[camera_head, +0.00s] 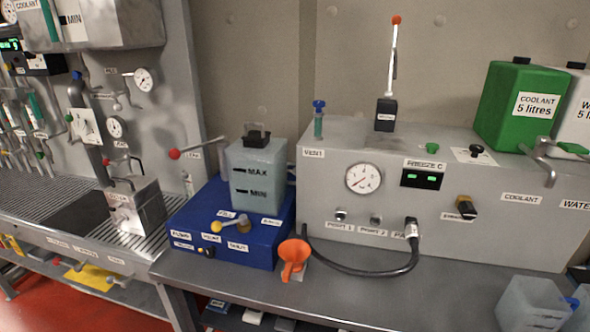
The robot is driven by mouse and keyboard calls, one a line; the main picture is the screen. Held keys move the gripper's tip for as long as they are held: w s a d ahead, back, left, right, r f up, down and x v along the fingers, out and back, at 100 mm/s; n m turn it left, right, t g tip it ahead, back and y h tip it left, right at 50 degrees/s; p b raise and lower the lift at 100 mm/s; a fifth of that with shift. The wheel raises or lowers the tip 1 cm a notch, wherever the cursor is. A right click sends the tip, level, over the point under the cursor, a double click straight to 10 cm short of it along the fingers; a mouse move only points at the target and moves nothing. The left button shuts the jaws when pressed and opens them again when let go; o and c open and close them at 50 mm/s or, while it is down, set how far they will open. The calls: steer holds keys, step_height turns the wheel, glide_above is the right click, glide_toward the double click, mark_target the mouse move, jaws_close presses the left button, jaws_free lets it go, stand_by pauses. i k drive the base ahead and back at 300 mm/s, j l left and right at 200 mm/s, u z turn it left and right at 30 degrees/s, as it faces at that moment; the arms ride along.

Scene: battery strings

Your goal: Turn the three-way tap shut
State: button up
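The three-way tap (230,225) appears to be the small lever with a yellow ball on top of the blue box (222,255). The yellow ball is at its left end, and a pale metal arm runs right from it. Small white labels surround it; one in front seems to read SHUT (237,246), and one behind seems to read FILL. The lever does not point at the front label. A translucent tank (258,178) marked MAX and MIN stands on the box behind it. My gripper is not in view.
An orange funnel (293,258) stands right of the blue box, near a black hose (360,272). A grey machine (330,235) with gauge and display stands behind. A red-ball lever (174,154) reaches near the tank's left. The bench front (400,300) is mostly clear.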

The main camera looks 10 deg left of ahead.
mark_target(216, 226)
steer(key=j+u, duration=0.1)
steer(key=j, duration=0.3)
steer(key=i+j+u, duration=0.15)
steer(key=j, duration=0.3)
steer(key=j+u, duration=0.1)
steer(key=j, duration=0.3)
